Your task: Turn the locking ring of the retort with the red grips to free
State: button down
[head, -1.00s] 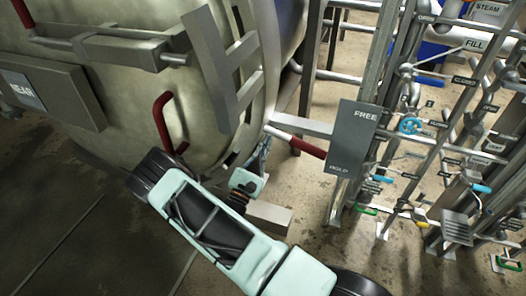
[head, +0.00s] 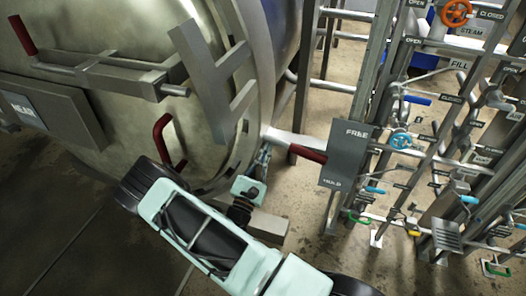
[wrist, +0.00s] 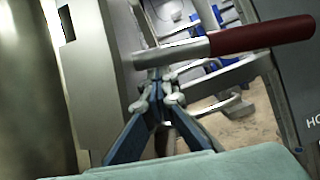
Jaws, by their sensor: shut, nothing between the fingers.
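The retort (head: 120,60) is a large metal drum at the left, with a locking ring (head: 262,60) around it. A bar with a dark red grip (head: 307,154) sticks out from the ring towards a grey sign (head: 343,165) marked FREE above and HOLD below. The grip's end is beside the sign, between the two words. My gripper (head: 264,150) is close under the bar's bare metal part, near the ring. In the wrist view, my blue fingers (wrist: 156,92) meet just below the metal bar (wrist: 172,52); I cannot tell whether they touch it. The red grip (wrist: 262,36) is to their right.
Another red handle (head: 162,138) is on the retort's front, close to my arm. A bracket (head: 215,65) and a NEAR plate (head: 40,110) also stand out there. Pipes with several valves (head: 400,139) crowd the right. Bare floor (head: 60,220) lies lower left.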

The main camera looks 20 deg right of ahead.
notch_tip(320, 180, up, 8)
jog(key=d+n+t+p, duration=0.1)
jog(key=p, duration=0.2)
jog(key=shift+s+r+p, duration=0.2)
jog(key=shift+s+p, duration=0.1)
jog(key=shift+p, duration=0.1)
jog(key=shift+d+f, duration=0.1)
jog(key=s+a+f+b, duration=0.3)
jog(key=s+a+f, duration=0.2)
jog(key=f, duration=0.5)
jog(key=shift+s+a, duration=0.25)
jog(key=shift+s, duration=0.4)
